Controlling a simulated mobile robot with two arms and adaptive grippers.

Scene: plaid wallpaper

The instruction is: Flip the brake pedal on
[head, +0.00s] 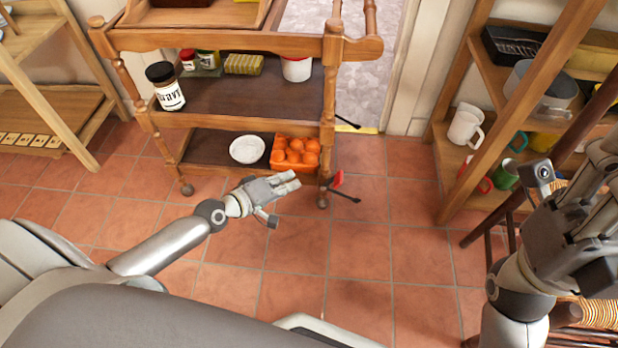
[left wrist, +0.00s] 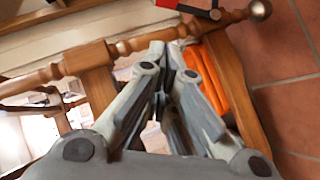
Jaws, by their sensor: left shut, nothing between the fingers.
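A wooden serving cart (head: 232,42) on casters stands ahead of me. A small red brake pedal (head: 337,178) with a dark bar sticks out by its front right leg, just above the floor. The pedal also shows at the top edge of the left wrist view (left wrist: 198,10), partly cut off. My left gripper (head: 296,182) is shut and empty, low in front of the cart, with its fingertips a little left of the pedal; I see no contact. My right gripper (head: 598,195) is raised at the right, far from the pedal; its finger opening is unclear.
The cart's lower shelf holds a white bowl (head: 247,149) and an orange egg carton (head: 295,155); jars stand above. A wooden rack (head: 478,75) with mugs (head: 465,128) is at the right. Tiled floor (head: 345,255) before the cart is free.

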